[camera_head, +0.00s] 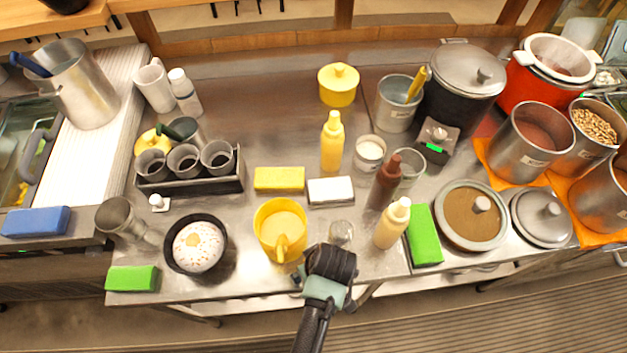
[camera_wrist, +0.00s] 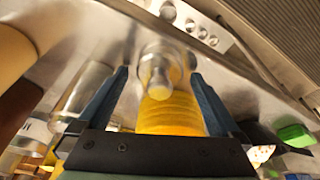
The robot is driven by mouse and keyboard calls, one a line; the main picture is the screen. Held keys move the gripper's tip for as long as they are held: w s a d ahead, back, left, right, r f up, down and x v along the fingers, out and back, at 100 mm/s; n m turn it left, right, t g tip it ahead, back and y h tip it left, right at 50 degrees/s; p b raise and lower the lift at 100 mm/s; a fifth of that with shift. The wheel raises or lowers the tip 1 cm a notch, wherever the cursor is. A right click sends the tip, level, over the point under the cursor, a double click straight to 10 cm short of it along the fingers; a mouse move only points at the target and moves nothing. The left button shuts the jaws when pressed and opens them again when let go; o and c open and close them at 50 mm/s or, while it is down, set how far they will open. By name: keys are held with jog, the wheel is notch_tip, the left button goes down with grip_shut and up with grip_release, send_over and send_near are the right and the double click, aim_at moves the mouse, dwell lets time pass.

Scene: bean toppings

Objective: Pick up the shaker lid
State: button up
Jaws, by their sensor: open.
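A small clear, greyish piece (camera_head: 341,233), which looks like the shaker lid, is on the steel counter right of the yellow pitcher (camera_head: 280,226). My gripper (camera_head: 328,264) is at the counter's front edge, just in front of it. In the wrist view, a pale rounded knob (camera_wrist: 157,72) shows between my two open fingers (camera_wrist: 158,84), with a ridged yellow body beside it (camera_wrist: 170,115). I cannot tell whether the fingers touch it. The gripper holds nothing that I can make out. The gripper body partly covers the near side in the head view.
The yellow pitcher stands close on the left. A cream bottle (camera_head: 391,224) and a brown bottle (camera_head: 385,182) stand close on the right, beside a green sponge (camera_head: 424,236). A white sponge (camera_head: 330,191) lies behind. A bowl (camera_head: 196,246) is further left.

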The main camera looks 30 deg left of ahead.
jog(key=c, duration=0.7)
